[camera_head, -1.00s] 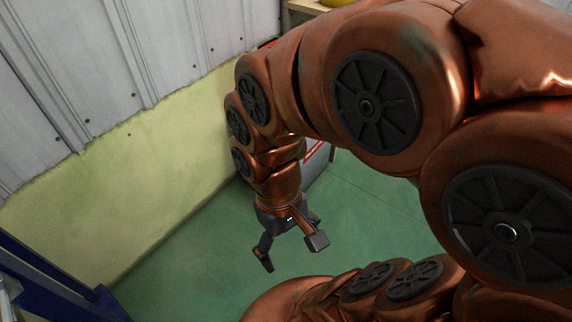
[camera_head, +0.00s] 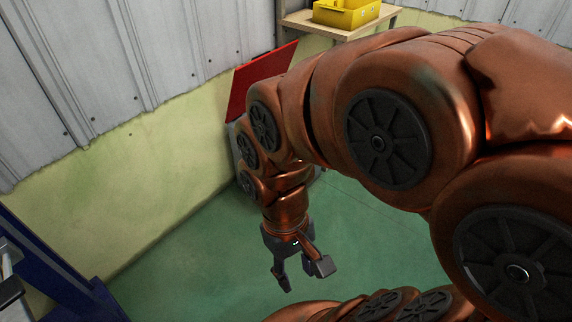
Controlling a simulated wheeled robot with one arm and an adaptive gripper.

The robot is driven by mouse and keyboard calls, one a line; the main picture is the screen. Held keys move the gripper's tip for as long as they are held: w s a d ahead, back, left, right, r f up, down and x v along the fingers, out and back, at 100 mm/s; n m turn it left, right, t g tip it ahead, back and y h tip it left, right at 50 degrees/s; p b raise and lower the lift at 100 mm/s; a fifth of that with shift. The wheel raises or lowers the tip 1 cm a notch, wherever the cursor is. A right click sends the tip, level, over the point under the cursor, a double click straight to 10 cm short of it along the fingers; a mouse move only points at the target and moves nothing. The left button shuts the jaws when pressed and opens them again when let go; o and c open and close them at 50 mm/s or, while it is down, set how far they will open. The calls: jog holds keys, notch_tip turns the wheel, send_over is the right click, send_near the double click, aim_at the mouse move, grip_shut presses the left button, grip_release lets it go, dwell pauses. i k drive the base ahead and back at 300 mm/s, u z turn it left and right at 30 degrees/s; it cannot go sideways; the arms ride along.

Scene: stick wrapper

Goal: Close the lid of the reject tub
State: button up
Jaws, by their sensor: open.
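A red panel (camera_head: 258,80), which looks like the raised lid of the reject tub, stands tilted up by the wall behind my arm. A small part of the grey tub body (camera_head: 235,143) shows below it. My arm hides most of the tub and the lid's lower right part. My gripper (camera_head: 304,274) points down over the green floor, in front of the tub and below the lid in the picture. Its fingers are apart and empty, touching nothing that I can see.
A yellow bin (camera_head: 346,13) sits on a wooden shelf (camera_head: 318,28) at the back. A corrugated wall with a yellow-green lower part (camera_head: 150,180) runs along the left. A dark blue frame (camera_head: 60,275) stands at lower left. The green floor (camera_head: 200,255) around my gripper looks clear.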

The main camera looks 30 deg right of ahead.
aim_at(269, 63)
jog(key=z, duration=0.2)
jog(key=i, duration=0.4)
jog(key=z, duration=0.95)
jog(key=i, duration=1.2)
jog(key=u, duration=0.5)
